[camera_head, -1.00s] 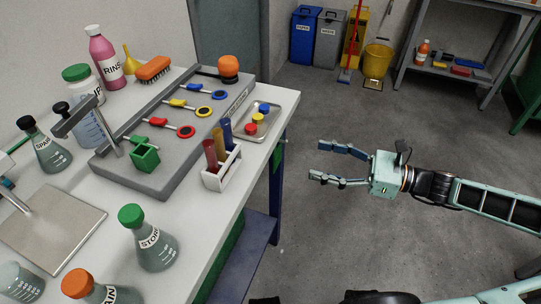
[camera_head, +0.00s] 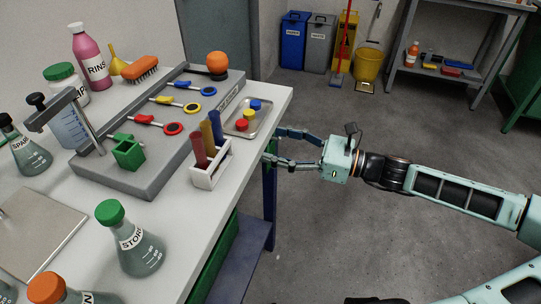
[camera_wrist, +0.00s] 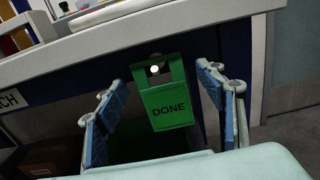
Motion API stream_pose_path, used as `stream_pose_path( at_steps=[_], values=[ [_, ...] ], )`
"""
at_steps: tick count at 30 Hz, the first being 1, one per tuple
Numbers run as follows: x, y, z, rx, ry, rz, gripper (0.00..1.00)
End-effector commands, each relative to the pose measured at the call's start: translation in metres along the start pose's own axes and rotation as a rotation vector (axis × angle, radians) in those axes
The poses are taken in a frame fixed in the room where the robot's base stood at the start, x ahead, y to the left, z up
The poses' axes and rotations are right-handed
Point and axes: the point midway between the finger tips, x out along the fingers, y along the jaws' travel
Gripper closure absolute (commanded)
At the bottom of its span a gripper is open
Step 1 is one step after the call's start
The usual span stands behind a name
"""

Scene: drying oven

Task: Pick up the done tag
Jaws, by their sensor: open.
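My gripper (camera_wrist: 157,108) is open, with one blue-padded finger on each side of the tag. The tag lies ahead of or between the fingertips; the depth is hard to tell, and no pad visibly touches it. In the head view my gripper (camera_head: 272,148) is at the bench's right edge, and the tag cannot be made out there.
The bench top (camera_head: 185,232) overhangs just above my gripper. A white rack with tubes (camera_head: 212,165) and a small metal tray (camera_head: 240,128) with coloured caps stand near that edge. Several flasks stand at the front.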

Motion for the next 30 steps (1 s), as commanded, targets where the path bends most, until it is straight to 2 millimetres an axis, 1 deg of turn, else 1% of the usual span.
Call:
stream_pose_path(
  at_steps=[7, 15, 25, 30],
  values=[
    [0.0015, -0.0001, 0.0006, 0.000, 0.000, 0.000, 0.36],
    [0.0013, -0.0003, 0.0005, 0.000, 0.000, -0.001, 0.66],
    [0.0012, -0.0003, 0.0011, 0.000, 0.000, -0.001, 0.67],
    [0.0011, -0.0003, 0.0087, -0.001, 0.001, 0.000, 0.67]
  ],
)
